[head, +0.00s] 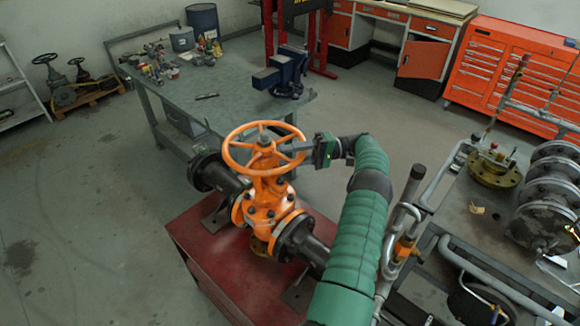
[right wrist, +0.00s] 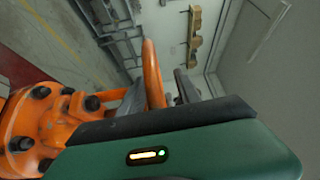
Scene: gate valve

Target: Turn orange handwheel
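The orange handwheel (head: 231,158) lies roughly level on top of the orange gate valve (head: 266,205), which is bolted into a dark pipe. My right gripper (head: 290,152) reaches in from the right, at the right side of the wheel's rim. In the right wrist view the orange rim (right wrist: 152,75) stands between my two dark fingers (right wrist: 158,98), with a small gap showing on its right side. The gripper looks open around the rim; whether one finger touches it is hard to tell. The valve body also shows at lower left there (right wrist: 40,125). My left gripper is not in view.
The valve stands on a red base (head: 205,262). Behind it is a green workbench (head: 225,85) with a blue vise (head: 283,72). A cart with metal flanges and pipes (head: 465,215) stands close on the right. Open floor (head: 80,200) lies to the left.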

